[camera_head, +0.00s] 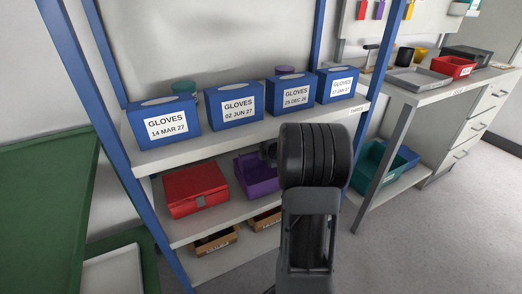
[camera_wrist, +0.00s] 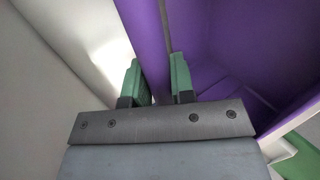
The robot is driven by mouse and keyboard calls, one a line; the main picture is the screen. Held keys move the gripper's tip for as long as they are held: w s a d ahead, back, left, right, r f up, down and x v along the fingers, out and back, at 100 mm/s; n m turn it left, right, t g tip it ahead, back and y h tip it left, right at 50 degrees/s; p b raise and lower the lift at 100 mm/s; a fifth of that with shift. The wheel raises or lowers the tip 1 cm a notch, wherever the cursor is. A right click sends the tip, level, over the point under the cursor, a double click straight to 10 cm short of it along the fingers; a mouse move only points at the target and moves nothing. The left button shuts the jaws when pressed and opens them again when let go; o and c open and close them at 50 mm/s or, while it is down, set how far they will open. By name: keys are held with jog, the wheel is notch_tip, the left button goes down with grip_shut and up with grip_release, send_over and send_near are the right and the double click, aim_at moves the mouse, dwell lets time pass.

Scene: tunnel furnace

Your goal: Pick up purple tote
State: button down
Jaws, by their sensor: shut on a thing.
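The purple tote (camera_head: 257,174) stands on the middle shelf of the blue-framed rack, right of a red box, partly hidden behind my arm in the head view. In the wrist view the purple tote (camera_wrist: 225,50) fills the upper right, and its wall passes between the two green fingertips of my gripper (camera_wrist: 160,82). My gripper is shut on that wall, with one finger on each side. In the head view my arm hides the fingertips.
A red box (camera_head: 196,190) sits left of the tote. Several blue glove boxes (camera_head: 233,106) stand on the shelf above. Cardboard trays (camera_head: 214,242) lie on the shelf below. A workbench (camera_head: 437,92) with a teal bin (camera_head: 372,164) beneath it is at right.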

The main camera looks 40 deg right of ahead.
jog(key=s+a+b, duration=0.3)
jog(key=s+b, duration=0.2)
jog(key=s, duration=1.8)
jog(key=shift+a+f, duration=0.15)
jog(key=shift+w, duration=0.1)
